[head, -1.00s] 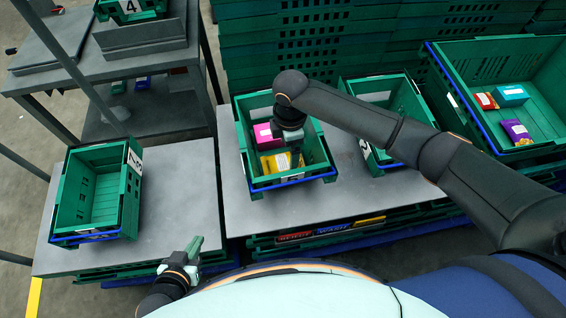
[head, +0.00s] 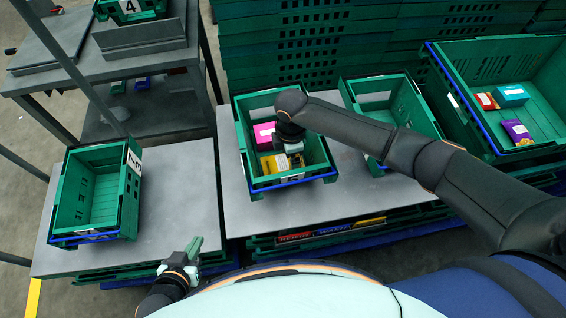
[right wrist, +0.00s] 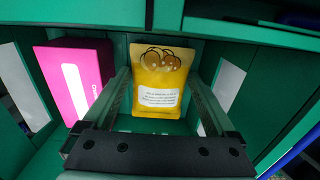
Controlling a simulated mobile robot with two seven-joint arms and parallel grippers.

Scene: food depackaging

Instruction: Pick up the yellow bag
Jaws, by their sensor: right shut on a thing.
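The yellow bag (head: 275,164) is in the middle green crate (head: 241,135), at its near side. In the right wrist view the yellow bag (right wrist: 160,75) stands between the two fingers, with a white label and a brown drawing facing me. My right gripper (right wrist: 158,88) is down in the crate and shut on the bag, one finger along each side. In the head view my right wrist hides part of the bag. My left gripper (head: 193,248) is low at the near left, away from the crates and empty; its finger gap is unclear.
A pink box (head: 264,133) stands beside the bag in the same crate; it shows left of the bag in the right wrist view. An empty green crate (head: 93,199) is at left. Another crate (head: 412,103) is close on the right. A larger crate (head: 462,98) holds several packages.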

